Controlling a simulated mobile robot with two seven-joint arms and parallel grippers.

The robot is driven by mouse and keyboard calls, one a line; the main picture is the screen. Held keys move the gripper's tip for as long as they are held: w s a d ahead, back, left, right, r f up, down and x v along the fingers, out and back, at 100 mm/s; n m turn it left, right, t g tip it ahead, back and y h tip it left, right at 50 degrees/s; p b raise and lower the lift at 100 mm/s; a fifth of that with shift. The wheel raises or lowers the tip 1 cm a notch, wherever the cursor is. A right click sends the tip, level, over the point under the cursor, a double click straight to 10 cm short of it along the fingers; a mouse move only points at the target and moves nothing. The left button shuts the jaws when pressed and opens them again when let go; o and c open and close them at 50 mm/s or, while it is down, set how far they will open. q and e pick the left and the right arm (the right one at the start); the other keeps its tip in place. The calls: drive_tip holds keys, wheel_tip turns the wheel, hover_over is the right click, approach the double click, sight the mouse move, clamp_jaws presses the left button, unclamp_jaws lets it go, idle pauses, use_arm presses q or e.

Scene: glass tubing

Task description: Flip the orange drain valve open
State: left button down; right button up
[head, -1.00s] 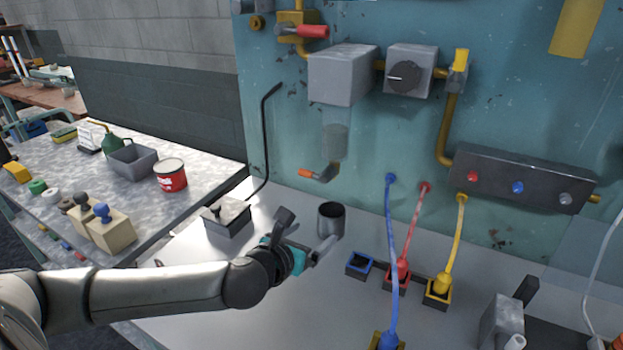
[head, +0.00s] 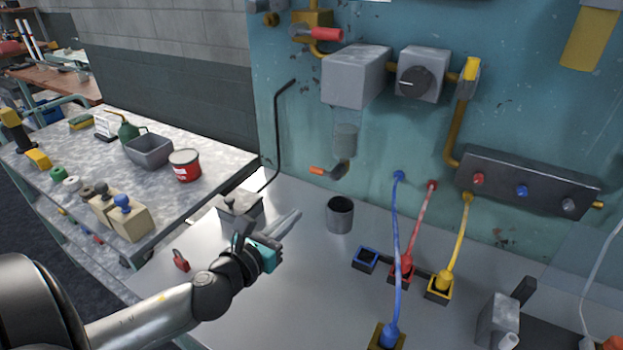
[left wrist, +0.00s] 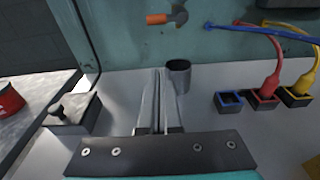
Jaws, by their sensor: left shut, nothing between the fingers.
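The orange drain valve handle (head: 317,171) sits at the end of a short spout under the clear vessel (head: 345,140) on the teal panel. It points left and also shows at the top of the left wrist view (left wrist: 157,19). A dark grey cup (head: 340,214) stands on the bench below it, and it shows in the left wrist view (left wrist: 179,75). My left gripper (head: 296,214) is shut and empty, left of the cup and below the valve, apart from both. In the left wrist view its fingers (left wrist: 159,75) are together, pointing toward the panel. My right gripper is out of view.
A lidded box (head: 240,207) stands left of my left gripper. A bent black rod (head: 277,135) rises behind it. Blue, red and yellow cables run to sockets (head: 402,272) right of the cup. A small red item (head: 181,261) lies at the bench's left.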

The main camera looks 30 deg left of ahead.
use_arm(q)
drive_tip(key=shift+a, duration=0.1)
idle(0.3)
drive_tip(key=w+r, duration=0.2)
drive_tip(key=w, duration=0.7)
drive_tip(key=shift+a+r+p, duration=0.25)
drive_tip(key=shift+r+p, duration=0.05)
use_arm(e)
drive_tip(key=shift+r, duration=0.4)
use_arm(q)
drive_tip(key=shift+a, duration=0.15)
drive_tip(key=shift+r+m+p, duration=0.15)
drive_tip(key=shift+m+p, duration=0.2)
drive_tip(key=shift+m, duration=0.05)
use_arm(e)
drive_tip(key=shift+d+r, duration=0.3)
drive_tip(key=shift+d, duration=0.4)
